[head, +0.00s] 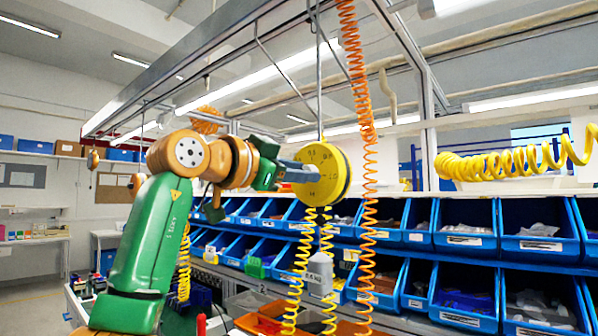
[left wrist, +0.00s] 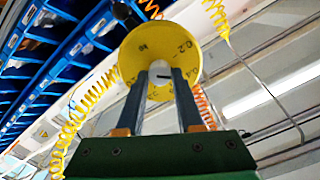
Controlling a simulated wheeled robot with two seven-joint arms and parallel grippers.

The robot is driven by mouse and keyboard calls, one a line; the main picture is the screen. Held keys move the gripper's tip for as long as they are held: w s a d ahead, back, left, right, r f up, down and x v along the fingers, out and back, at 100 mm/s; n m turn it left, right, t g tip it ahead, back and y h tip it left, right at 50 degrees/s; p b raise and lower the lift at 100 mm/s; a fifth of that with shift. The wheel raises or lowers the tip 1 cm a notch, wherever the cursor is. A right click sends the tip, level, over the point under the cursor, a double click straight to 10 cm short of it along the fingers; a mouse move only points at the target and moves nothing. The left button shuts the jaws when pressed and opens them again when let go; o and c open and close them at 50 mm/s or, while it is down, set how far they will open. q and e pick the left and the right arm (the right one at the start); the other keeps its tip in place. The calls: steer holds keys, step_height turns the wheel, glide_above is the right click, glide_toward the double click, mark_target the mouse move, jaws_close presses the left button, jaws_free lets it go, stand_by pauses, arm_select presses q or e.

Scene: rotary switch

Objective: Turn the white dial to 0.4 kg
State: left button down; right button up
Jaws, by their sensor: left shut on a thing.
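A round yellow scale body (head: 326,160) with dark numbers on its face hangs from a rod in the middle of the head view. In the left wrist view the yellow face (left wrist: 135,70) fills the upper middle, with a white dial (left wrist: 160,78) at its centre bearing a dark mark. My left gripper (head: 300,172) reaches the face from the left. In the left wrist view its two fingers (left wrist: 161,95) stand on either side of the white dial and are shut on it. In the head view the fingers hide the dial. My right gripper is not in view.
Rows of blue bins (head: 466,232) stand on racks behind and below the scale. An orange coiled hose (head: 364,120) hangs close to its right, and yellow coils (head: 300,270) hang below it. A grey cylinder (head: 320,274) hangs beneath.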

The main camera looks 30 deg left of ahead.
arm_select(q)
steer(key=shift+r, duration=0.15)
steer(key=c, duration=0.8)
jaws_free()
steer(key=shift+c, duration=0.2)
steer(key=o, duration=0.3)
steer(key=shift+w, duration=0.1)
steer(key=s+b, duration=0.3)
steer(key=s, duration=0.4)
steer(key=shift+a, duration=0.3)
